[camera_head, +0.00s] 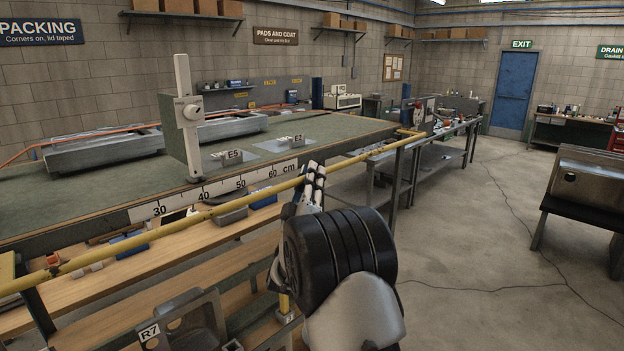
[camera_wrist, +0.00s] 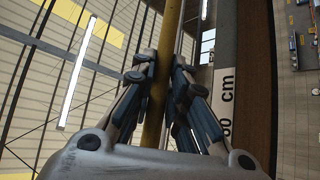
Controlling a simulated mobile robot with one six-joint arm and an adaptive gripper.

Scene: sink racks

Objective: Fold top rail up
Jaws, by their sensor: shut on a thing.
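The top rail (camera_head: 250,194) is a long yellow bar. It runs along the front edge of the green-topped bench, from the lower left to a corner at the far right end. My gripper (camera_head: 314,178) is shut on the rail, right of the 60 mark on the cm scale. In the wrist view the rail (camera_wrist: 168,50) passes between my two fingers (camera_wrist: 158,88), with one on each side. My wrist hides part of the bench front below the grip. The rail lies close to the height of the bench top.
A white upright gauge (camera_head: 186,115) stands on the bench behind the rail, left of my gripper. The cm scale (camera_head: 215,190) runs along the bench edge. Wooden shelves (camera_head: 150,262) lie below.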

